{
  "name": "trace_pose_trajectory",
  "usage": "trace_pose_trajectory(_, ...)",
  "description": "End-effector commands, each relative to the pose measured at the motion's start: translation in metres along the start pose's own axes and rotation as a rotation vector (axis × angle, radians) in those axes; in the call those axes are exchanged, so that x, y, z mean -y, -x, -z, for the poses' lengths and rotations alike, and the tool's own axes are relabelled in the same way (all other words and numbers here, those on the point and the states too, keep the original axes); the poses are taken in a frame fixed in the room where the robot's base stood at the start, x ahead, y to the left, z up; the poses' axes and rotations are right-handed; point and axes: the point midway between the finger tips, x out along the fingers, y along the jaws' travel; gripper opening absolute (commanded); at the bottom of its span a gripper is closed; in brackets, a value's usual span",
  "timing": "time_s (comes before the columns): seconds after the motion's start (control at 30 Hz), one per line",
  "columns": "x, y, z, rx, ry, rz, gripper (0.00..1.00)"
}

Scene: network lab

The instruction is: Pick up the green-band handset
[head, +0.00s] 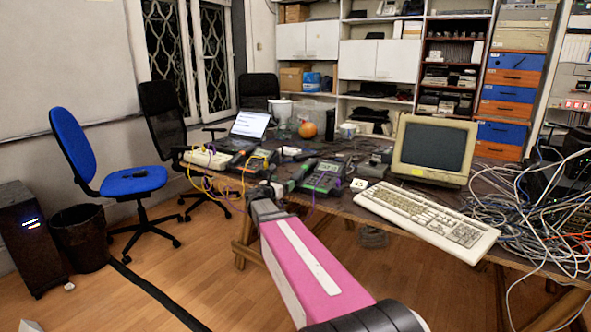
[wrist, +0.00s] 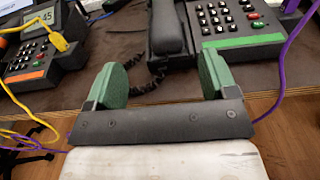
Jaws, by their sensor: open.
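The green-band phone (wrist: 246,41) lies on the dark table in the wrist view, with a keypad and a green strip along its near edge. Its dark handset (wrist: 168,28) lies along the phone's left side, its near end toward me. A coiled cord (wrist: 150,82) hangs at the handset's left. The phone also shows in the head view (head: 323,178). My gripper (wrist: 163,82) is open and empty. Its two green fingers stand apart, short of the handset's near end, roughly in line with it. In the head view my gripper (head: 277,188) is at the table's front edge.
An orange-band phone (wrist: 28,76) with a yellow cable stands to the left. A purple cable (wrist: 284,60) runs down at the right. A keyboard (head: 430,218), a monitor (head: 433,150) and tangled cables (head: 540,210) fill the table's right side.

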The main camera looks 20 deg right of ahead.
Motion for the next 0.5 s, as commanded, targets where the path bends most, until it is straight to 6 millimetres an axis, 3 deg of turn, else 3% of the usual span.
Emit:
trace_pose_trajectory(0.4,0.0,-0.051,0.0,0.003,0.005,0.002,0.79)
trace_pose_trajectory(0.5,0.0,-0.057,-0.001,0.003,0.004,0.0,0.79)
